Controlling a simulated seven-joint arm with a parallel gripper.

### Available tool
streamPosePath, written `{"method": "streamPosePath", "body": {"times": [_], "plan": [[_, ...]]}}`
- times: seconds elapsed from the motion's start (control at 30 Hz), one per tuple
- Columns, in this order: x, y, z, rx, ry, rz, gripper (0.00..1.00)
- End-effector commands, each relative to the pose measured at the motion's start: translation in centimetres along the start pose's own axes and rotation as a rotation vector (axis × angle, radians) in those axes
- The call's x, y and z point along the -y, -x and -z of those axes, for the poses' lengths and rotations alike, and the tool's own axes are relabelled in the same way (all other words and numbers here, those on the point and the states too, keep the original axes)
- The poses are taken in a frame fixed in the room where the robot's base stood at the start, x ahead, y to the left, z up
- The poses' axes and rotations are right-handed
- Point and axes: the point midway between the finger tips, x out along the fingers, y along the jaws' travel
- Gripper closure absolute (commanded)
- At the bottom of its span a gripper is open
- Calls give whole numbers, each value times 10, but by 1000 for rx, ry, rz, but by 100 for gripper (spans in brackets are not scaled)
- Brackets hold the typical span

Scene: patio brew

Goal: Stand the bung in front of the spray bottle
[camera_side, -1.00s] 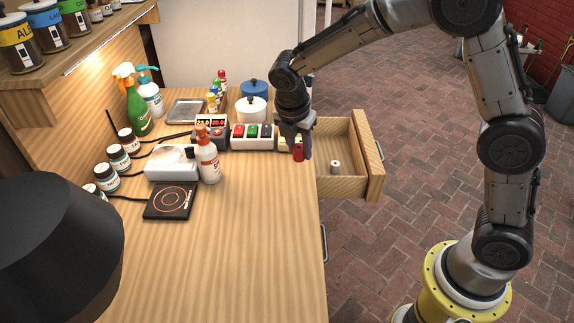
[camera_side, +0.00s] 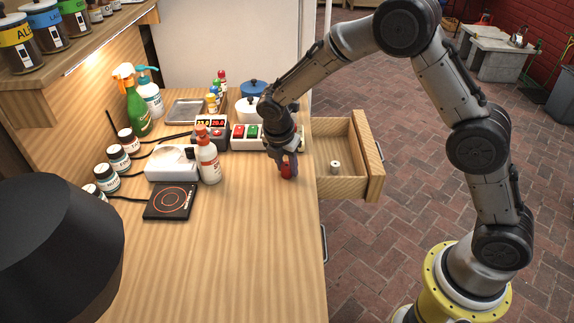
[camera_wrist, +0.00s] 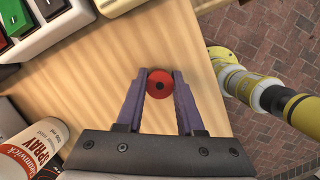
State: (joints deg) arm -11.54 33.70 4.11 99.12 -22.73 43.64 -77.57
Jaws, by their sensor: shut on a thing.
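The bung is a small red piece with a dark hole in its top. My gripper (camera_wrist: 160,88) is shut on the bung (camera_wrist: 159,81) in the wrist view, one purple finger on each side. In the side view my gripper (camera_side: 288,168) holds the bung (camera_side: 286,172) over the right part of the bench; I cannot tell whether it touches the top. The spray bottle, white with a red label and orange cap (camera_side: 207,158), stands upright to the left of my gripper. Its labelled side (camera_wrist: 32,148) shows at the lower left of the wrist view.
A white box (camera_side: 172,164) and a black hotplate (camera_side: 170,202) are left of the bottle. A switch box (camera_side: 238,143) is behind my gripper. An open drawer (camera_side: 350,184) holds a small pale cylinder. The front bench top (camera_side: 250,240) is clear.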

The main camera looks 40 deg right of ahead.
Motion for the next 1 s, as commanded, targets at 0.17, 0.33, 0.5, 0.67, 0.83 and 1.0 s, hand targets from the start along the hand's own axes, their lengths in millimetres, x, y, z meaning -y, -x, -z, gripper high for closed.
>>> {"method": "streamPosePath", "body": {"times": [0.17,0.33,0.5,0.67,0.83,1.0], "plan": [[0,-3,1,0,0,0,53],[0,-3,1,0,0,0,34],[0,-3,1,0,0,0,34],[0,4,0,0,0,-2,34],[-1,30,0,0,-1,-5,34],[-1,66,0,1,1,-5,34]]}}
